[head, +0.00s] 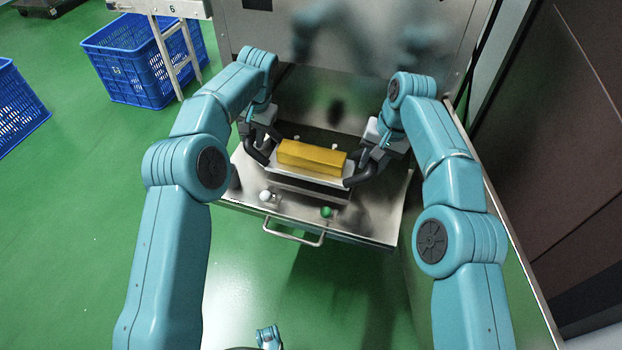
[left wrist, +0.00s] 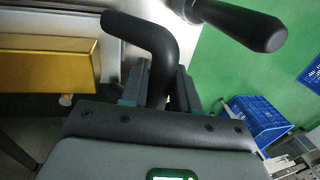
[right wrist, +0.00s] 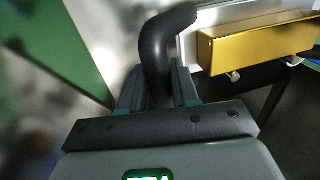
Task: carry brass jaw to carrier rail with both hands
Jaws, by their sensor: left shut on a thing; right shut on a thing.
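The brass jaw (head: 312,157) is a long golden block on a pale plate with a bent black handle at each end. My left gripper (head: 258,137) is shut on the left handle (left wrist: 150,45). My right gripper (head: 372,158) is shut on the right handle (right wrist: 160,45). The jaw lies between the grippers, roughly level, over a steel ledge. Its golden side also shows in the left wrist view (left wrist: 45,70) and the right wrist view (right wrist: 255,42). I cannot tell whether its plate touches what is below. I cannot single out the carrier rail.
The steel ledge (head: 375,225) has a front bar handle (head: 293,236), a white knob (head: 265,196) and a green knob (head: 326,212). A steel machine panel (head: 350,30) stands behind. Blue crates (head: 130,65) stand on green floor at left. A dark panel (head: 545,130) bounds the right.

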